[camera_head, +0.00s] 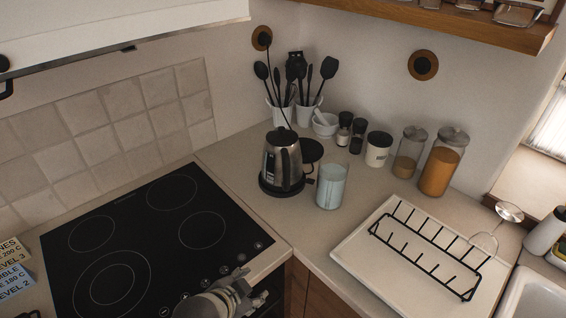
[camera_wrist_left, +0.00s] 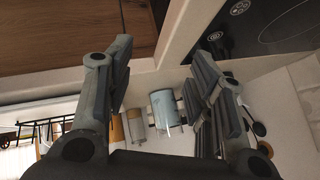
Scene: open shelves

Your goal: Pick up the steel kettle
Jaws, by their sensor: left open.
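The steel kettle (camera_head: 283,162) stands upright on its dark round base in the counter corner, its black handle on its right side. My left gripper (camera_head: 252,287) is low in the head view, over the front edge of the hob, in front of the kettle and well apart from it. In the left wrist view the two fingers of my left gripper (camera_wrist_left: 160,60) are spread with nothing between the tips. The kettle is not clearly visible there, probably behind the right-hand finger. My right gripper is in neither view.
A pale blue cup (camera_head: 331,186) stands close to the kettle's right; it also shows in the left wrist view (camera_wrist_left: 166,108). Utensil pots, jars and a mortar (camera_head: 325,126) stand behind. The black hob (camera_head: 160,240) lies left, a dish rack (camera_head: 425,245) right. The counter before the kettle is clear.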

